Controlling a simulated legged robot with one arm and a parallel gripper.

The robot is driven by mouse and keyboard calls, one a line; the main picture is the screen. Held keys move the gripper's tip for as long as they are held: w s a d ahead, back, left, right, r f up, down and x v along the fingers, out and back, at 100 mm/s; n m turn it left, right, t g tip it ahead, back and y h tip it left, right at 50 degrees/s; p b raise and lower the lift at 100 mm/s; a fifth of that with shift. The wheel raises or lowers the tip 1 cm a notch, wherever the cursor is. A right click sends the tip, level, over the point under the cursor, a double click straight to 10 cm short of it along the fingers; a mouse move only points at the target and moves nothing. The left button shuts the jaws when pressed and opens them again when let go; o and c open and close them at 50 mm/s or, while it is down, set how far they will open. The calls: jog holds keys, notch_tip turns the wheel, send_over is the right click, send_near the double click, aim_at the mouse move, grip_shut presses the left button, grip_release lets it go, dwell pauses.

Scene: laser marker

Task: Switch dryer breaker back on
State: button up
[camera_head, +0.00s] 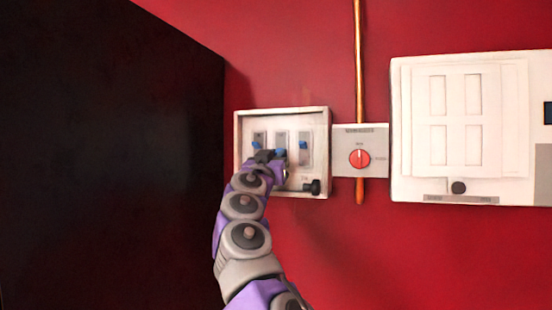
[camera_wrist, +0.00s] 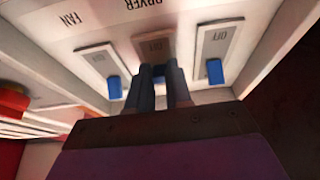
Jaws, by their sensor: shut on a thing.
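The open breaker box (camera_head: 240,120) on the red wall holds three switches with blue levers. The middle switch (camera_head: 280,138) sits under the partly cut-off DRYER label (camera_wrist: 143,4) in the wrist view. My gripper (camera_head: 272,156) reaches into the box from below. In the wrist view its two dark fingers (camera_wrist: 160,74) are closed around the middle lever. Only a little blue of this dryer lever (camera_wrist: 158,70) shows between them. The fingers hide most of the lever, so its position is hard to read.
The FAN switch lever (camera_wrist: 114,87) and another blue lever (camera_wrist: 215,71) flank my fingers closely. A black knob (camera_head: 312,187) sits low in the box. A grey box with a red rotary switch (camera_head: 359,159) and a white panel (camera_head: 420,190) stand to the right. A dark surface (camera_head: 110,150) fills the left.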

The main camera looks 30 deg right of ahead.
aim_at(280, 148)
grip_shut()
jog(key=y+p, duration=0.1)
jog(key=p, duration=0.1)
jog(key=r+g+y+p, duration=0.1)
jog(key=p, duration=0.1)
jog(key=shift+a+r+p, duration=0.25)
jog(key=shift+a+p, duration=0.05)
jog(key=r+g+y+p, duration=0.1)
jog(key=p, duration=0.2)
jog(key=g+y+p, duration=0.1)
jog(key=g+p, duration=0.1)
jog(key=p, duration=0.2)
jog(key=shift+s+r+y, duration=0.1)
jog(key=shift+r+y, duration=0.25)
jog(key=shift+y, duration=0.05)
jog(key=g+y+p, duration=0.1)
jog(key=p, duration=0.2)
jog(key=r+g+y+p, duration=0.1)
jog(key=p, duration=0.3)
jog(key=shift+d+g+y, duration=0.2)
jog(key=shift+g+y, duration=0.1)
jog(key=shift+y, duration=0.1)
jog(key=shift+p, duration=0.5)
jog(key=o, duration=0.8)
grip_release()
jog(key=shift+w+f, duration=0.1)
jog(key=shift+w, duration=0.15)
jog(key=shift+s, duration=0.1)
jog(key=shift+s, duration=0.15)
